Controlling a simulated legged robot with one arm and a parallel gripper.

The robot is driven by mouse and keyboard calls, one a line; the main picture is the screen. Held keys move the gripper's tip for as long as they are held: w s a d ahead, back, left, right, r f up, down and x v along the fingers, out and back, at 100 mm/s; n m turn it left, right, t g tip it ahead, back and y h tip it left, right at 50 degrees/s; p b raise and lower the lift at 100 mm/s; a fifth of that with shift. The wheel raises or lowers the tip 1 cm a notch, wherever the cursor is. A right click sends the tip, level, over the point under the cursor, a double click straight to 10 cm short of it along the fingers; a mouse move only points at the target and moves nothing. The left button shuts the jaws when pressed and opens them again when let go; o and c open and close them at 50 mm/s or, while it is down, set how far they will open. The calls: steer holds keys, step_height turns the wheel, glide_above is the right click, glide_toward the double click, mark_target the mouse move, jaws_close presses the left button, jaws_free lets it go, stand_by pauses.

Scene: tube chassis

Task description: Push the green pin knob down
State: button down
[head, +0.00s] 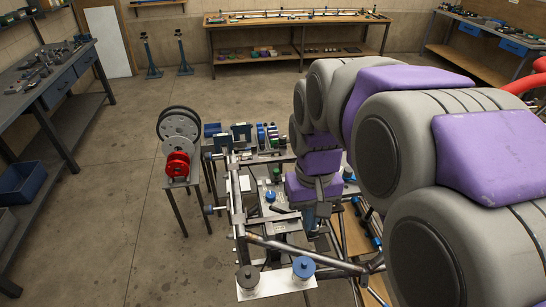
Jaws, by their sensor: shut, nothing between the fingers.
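A small green knob (277,172) shows upright on the tube chassis (236,205), left of the end of my arm. It looks like the green pin knob, but it is too small to tell its height or the pin below it. My gripper (320,203) is small at the end of my grey and purple arm, over the right part of the chassis. It is shut and empty. It is to the right of the green knob and appears apart from it. My wrist hides part of the chassis behind it.
A blue knob (270,196) stands close in front of the green one. Two round knobs sit on a white plate (277,284) at the near end. A stand with red and grey discs (179,140) is at the left. Open floor (110,200) lies further left.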

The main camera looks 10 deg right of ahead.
steer(key=w+r, duration=0.2)
steer(key=w, duration=0.9)
steer(key=t+p, duration=0.1)
steer(key=p, duration=0.1)
glide_above(276, 170)
step_height(276, 170, down, 6)
steer(key=shift+a+r, duration=0.1)
steer(key=shift+d, duration=0.25)
step_height(276, 170, down, 14)
steer(key=shift+f+b, duration=0.1)
steer(key=shift+b, duration=0.9)
